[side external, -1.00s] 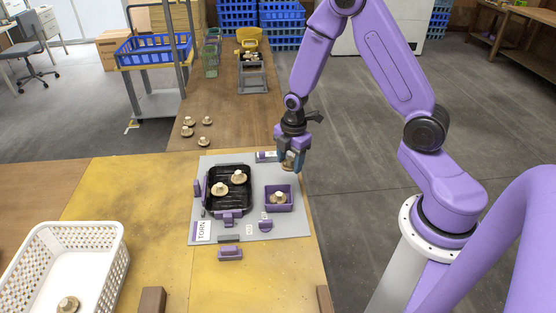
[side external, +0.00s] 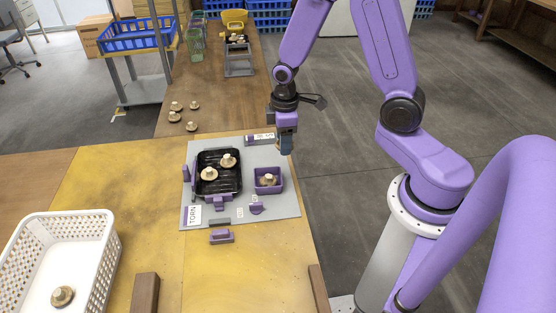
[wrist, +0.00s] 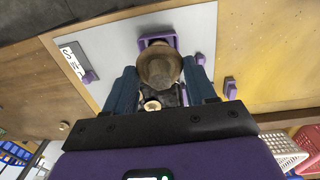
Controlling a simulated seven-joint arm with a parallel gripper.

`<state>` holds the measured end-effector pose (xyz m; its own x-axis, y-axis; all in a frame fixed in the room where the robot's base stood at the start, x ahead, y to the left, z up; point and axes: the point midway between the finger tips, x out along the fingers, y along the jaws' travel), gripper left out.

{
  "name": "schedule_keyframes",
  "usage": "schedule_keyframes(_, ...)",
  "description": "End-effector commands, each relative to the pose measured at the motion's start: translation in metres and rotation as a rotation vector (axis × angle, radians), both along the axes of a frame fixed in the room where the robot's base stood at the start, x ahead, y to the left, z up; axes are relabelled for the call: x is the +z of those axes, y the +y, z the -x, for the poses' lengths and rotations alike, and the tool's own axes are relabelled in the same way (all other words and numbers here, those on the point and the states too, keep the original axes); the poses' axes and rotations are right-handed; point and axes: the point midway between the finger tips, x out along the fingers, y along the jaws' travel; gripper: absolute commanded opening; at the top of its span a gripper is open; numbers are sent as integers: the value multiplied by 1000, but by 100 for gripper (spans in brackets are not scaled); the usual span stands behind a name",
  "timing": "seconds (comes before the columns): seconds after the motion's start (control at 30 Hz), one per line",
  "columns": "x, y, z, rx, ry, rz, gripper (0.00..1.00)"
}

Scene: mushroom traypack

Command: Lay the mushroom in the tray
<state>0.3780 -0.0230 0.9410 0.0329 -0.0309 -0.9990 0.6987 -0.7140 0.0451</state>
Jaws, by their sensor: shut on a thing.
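My gripper (side external: 286,148) is over the upper right edge of the grey mat, right of the black tray. In the wrist view its two blue fingers (wrist: 165,92) are shut on a tan mushroom (wrist: 160,66), cap toward the camera. In the side view the fingers hide this mushroom. The black tray (side external: 219,196) lies on the mat with two mushrooms in it, one lower left (side external: 209,174) and one upper right (side external: 228,160). In the wrist view the held mushroom and the fingers cover most of the tray.
A purple box (side external: 268,188) with one mushroom stands right of the tray. Small purple blocks and a "TORN" card (side external: 192,215) lie around it. A white basket (side external: 100,262) with a mushroom stands lower left. Several loose mushrooms (side external: 176,106) lie on the brown table behind.

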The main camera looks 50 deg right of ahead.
Motion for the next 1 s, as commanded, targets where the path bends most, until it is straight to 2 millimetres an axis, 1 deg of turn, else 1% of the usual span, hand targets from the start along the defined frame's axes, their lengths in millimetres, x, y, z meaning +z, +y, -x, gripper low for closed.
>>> schedule_keyframes(0.1,7,6,-2,-179,0,2,41)
schedule_keyframes(0.3,19,15,-3,-472,-2,11,41)
schedule_keyframes(0.4,23,19,-3,-592,-4,14,41)
schedule_keyframes(0.53,27,22,-3,-704,-6,18,41)
schedule_keyframes(0.73,29,24,-2,-799,-6,21,41)
schedule_keyframes(0.83,27,26,-2,-880,-6,15,41)
schedule_keyframes(0.97,22,30,-2,-1067,-3,6,41)
schedule_keyframes(1.0,21,32,-2,-1139,-1,2,41)
